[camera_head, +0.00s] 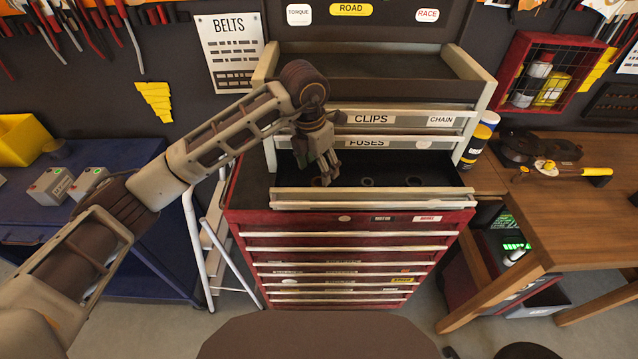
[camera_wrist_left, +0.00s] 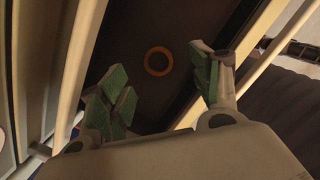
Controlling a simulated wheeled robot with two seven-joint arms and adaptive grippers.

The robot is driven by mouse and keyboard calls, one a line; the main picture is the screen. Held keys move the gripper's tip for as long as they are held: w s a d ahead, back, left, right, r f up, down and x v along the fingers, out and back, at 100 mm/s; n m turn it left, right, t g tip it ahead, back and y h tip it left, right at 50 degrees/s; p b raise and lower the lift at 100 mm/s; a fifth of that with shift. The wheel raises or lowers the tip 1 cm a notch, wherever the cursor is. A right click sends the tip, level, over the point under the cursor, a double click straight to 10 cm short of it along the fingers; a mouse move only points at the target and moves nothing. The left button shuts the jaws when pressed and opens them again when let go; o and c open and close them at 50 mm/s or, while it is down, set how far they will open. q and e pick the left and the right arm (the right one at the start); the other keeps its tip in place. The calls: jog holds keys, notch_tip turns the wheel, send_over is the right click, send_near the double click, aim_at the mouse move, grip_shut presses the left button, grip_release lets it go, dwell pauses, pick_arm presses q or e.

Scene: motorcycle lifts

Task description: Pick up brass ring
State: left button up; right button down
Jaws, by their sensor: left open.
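In the head view a ring (camera_head: 317,181) shows partly beside the fingertips. My right gripper is not in view.
The drawer's front panel and the FUSES drawer front (camera_head: 390,143) border the narrow opening. A wooden bench (camera_head: 570,215) stands right, a blue cabinet (camera_head: 110,240) left.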

aim_at(318, 178)
pick_arm(q)
jog(key=shift+f, duration=0.15)
jog(key=shift+f+p, duration=0.5)
jog(key=shift+f, duration=0.35)
jog(key=shift+w+f+p, duration=0.15)
jog(key=shift+f+p, duration=0.05)
jog(key=shift+f, duration=0.6)
jog(key=shift+w+f+p, duration=0.1)
jog(key=shift+f+p, duration=0.05)
jog(key=shift+f, duration=0.65)
jog(key=c, duration=1.2)
jog(key=shift+r, duration=0.2)
jog(key=shift+r, duration=0.95)
jog(key=shift+r+b, duration=1.65)
jog(key=shift+r, duration=11.25)
